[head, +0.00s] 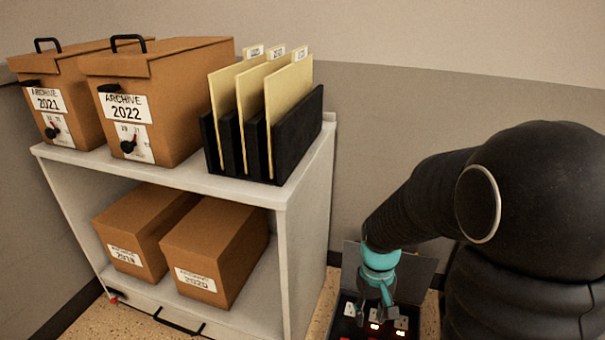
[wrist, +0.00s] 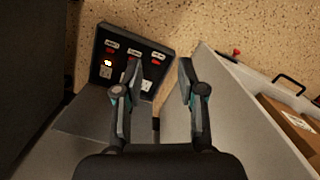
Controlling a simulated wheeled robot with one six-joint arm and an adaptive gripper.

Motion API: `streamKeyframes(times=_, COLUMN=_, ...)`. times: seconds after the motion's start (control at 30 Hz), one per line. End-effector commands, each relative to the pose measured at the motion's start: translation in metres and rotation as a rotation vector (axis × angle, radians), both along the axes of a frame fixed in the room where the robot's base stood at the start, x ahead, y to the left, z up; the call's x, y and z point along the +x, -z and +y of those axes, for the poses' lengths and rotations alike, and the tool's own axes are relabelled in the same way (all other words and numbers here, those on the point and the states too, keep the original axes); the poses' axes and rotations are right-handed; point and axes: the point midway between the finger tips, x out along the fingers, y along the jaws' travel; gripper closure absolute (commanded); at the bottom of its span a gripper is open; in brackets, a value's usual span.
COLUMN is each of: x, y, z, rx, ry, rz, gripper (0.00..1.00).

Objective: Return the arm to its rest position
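My black arm comes in from the right in the head view. Its teal wrist hangs down beside the white shelf unit (head: 310,240). My gripper (head: 378,312) points down over a dark panel box (head: 345,325) with small labels and lit red lights. In the wrist view my gripper (wrist: 158,68) has its two fingers spread apart, with nothing between them. The panel (wrist: 120,40) shows there beyond the left finger, with a row of labels, red marks and one bright light. I cannot tell the exact gap between fingertips and panel.
On the shelf top stand the archive 2021 box (head: 60,100), the archive 2022 box (head: 165,95) and a black file holder (head: 298,135) with beige folders. Two brown boxes (head: 215,250) sit on the lower shelf. A grey wall (head: 400,110) is behind. Speckled floor (wrist: 220,20) shows past the panel.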

Motion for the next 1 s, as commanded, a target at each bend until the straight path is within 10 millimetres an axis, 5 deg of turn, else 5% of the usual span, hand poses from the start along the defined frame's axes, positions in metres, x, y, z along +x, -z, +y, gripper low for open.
streamKeyframes(times=0.4, x=-0.060, y=-0.093, z=-0.002, rx=-0.002, ry=0.119, rz=-0.188, gripper=0.60)
streamKeyframes(times=1.0, x=-0.122, y=-0.187, z=-0.004, rx=0.023, ry=0.131, rz=-0.568, gripper=0.60)
